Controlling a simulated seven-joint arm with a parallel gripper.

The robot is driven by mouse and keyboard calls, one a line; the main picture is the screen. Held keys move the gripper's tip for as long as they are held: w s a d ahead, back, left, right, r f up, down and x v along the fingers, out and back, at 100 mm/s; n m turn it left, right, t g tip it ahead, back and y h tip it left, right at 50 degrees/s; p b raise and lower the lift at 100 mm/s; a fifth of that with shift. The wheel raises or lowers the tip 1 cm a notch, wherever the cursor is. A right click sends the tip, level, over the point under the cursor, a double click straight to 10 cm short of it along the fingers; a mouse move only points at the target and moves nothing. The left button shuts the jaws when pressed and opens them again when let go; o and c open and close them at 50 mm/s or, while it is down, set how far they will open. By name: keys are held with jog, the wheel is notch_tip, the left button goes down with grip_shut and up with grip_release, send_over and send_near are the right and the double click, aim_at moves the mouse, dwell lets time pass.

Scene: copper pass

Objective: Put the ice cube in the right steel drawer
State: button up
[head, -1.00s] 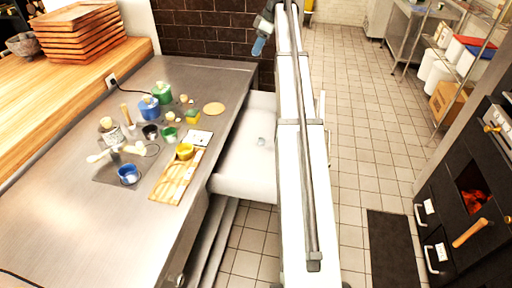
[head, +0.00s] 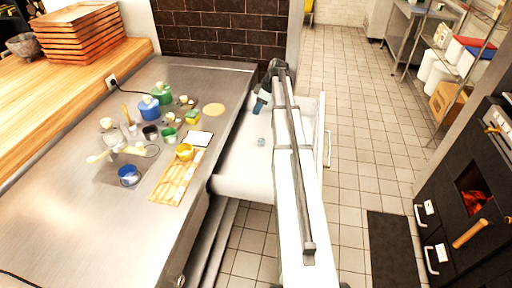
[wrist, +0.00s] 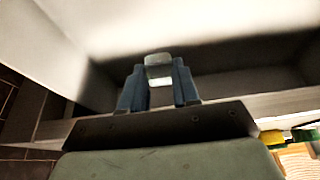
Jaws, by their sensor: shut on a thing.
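The right steel drawer (head: 237,172) stands pulled out from the counter, its pale inside showing. My gripper (head: 259,108) is over the far part of the drawer, close to the counter's edge. In the wrist view my gripper (wrist: 159,88) is shut on a small pale, translucent block, the ice cube (wrist: 158,66), held between the two blue fingers. The drawer's inside and wall (wrist: 225,68) show behind it. A small clear, greyish piece (head: 261,142) lies on the drawer floor; I cannot tell exactly what it is. My arm covers part of the drawer.
The steel counter (head: 75,215) on the left holds blue (head: 128,174), green and yellow containers, a wooden board (head: 172,184) and a white card (head: 199,138). A dark oven (head: 470,215) is at the right. The tiled floor between is mostly clear.

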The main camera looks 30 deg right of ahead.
aim_at(255, 132)
jog(key=shift+f, duration=5.3)
jog(key=shift+f, duration=0.15)
jog(key=o, duration=1)
jog(key=v, duration=1.2)
jog(key=shift+o, duration=0.3)
